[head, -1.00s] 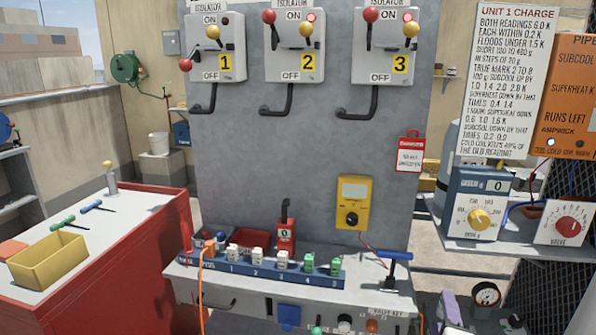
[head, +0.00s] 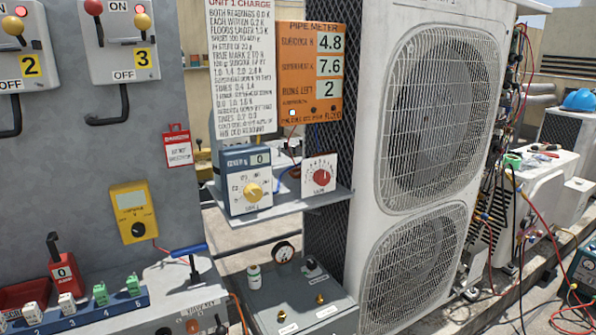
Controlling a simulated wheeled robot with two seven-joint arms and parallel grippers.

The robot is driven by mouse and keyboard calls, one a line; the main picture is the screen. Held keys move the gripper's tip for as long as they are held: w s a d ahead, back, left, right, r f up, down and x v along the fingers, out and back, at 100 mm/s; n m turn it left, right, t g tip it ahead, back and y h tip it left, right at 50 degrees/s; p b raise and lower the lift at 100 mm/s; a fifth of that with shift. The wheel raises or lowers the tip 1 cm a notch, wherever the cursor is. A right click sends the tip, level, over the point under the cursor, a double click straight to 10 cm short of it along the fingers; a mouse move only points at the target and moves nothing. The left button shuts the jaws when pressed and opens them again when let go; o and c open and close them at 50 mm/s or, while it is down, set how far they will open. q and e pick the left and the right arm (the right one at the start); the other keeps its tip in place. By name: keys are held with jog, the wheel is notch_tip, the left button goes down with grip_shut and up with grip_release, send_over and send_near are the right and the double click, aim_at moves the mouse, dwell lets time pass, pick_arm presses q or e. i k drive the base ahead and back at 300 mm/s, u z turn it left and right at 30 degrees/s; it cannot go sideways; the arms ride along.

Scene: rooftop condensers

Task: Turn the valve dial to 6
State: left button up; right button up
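The valve dial is a red round knob (head: 321,177) on a white box with a ring of marks. It stands at the right of a grey shelf (head: 290,204), left of the tall white condenser. The exact mark its pointer is on is too small to read. Left of it on the shelf is a blue box (head: 228,194) with a white face, a yellow knob (head: 253,190) and a display showing 0. The orange pipe meter (head: 296,75) above shows 4.8, 7.6 and 2 runs left. Neither of my grippers is in view.
A white charge notice (head: 240,70) hangs beside the meter. The large white condenser (head: 368,130) with two fan grilles rises close on the right. A grey box with a gauge (head: 284,252) sits below the shelf. A panel with isolators and a yellow meter (head: 134,213) is at left.

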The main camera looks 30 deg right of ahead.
aim_at(322, 177)
jog(key=z, duration=1.15)
jog(key=k, duration=0.6)
jog(key=u, duration=0.6)
jog(key=i, duration=1.5)
jog(key=z, duration=0.75)
